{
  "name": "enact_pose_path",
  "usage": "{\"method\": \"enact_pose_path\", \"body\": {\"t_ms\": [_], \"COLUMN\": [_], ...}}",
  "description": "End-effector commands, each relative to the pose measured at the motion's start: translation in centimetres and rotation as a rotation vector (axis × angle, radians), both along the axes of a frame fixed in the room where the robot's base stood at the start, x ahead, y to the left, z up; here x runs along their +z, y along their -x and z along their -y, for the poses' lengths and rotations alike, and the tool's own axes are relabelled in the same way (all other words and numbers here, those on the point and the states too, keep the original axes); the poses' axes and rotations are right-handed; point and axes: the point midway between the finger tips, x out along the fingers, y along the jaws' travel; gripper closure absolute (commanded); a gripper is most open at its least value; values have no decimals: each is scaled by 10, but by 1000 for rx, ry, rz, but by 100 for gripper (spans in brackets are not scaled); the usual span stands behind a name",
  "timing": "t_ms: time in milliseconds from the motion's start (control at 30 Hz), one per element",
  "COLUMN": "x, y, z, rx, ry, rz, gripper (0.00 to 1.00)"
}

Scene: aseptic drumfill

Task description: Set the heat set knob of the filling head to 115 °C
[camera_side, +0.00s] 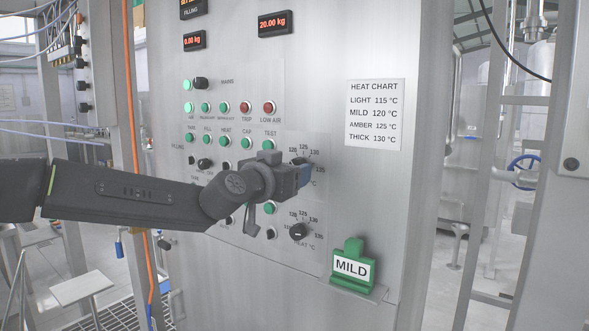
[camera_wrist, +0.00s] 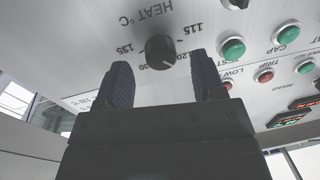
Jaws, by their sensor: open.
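The heat knob (camera_wrist: 160,52) is round and black in the wrist view, which shows the panel upside down. Its dial is printed "HEAT °C", with 115, 130 and 135 readable. A pale pointer mark on it points down and right in that picture, toward the 120–130 side, not at 115; the exact value is unclear. My gripper (camera_wrist: 162,78) is open, with the knob between and just beyond its fingertips, no finger clearly touching. In the side view my gripper (camera_side: 303,176) is at the upper dial of the filling panel and hides much of it.
A second heat dial with a black knob (camera_side: 298,231) is below my gripper. Green buttons (camera_side: 268,145) and red lamps (camera_side: 268,107) are close by. A heat chart (camera_side: 375,115) lists LIGHT 115 °C. A green holder (camera_side: 353,264) with a MILD card stands on a small ledge.

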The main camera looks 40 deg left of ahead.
Motion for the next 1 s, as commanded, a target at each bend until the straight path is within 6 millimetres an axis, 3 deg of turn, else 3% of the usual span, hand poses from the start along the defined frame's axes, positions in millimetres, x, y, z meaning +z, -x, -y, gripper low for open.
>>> {"method": "enact_pose_path", "body": {"t_ms": [200, 567, 1000], "x": [0, 0, 0], "y": [-23, -26, -26], "z": [-2, -2, -2], "rx": [1, 0, 0], "ry": [1, 0, 1], "rz": [0, -1, 0], "gripper": [37, 38, 80]}}
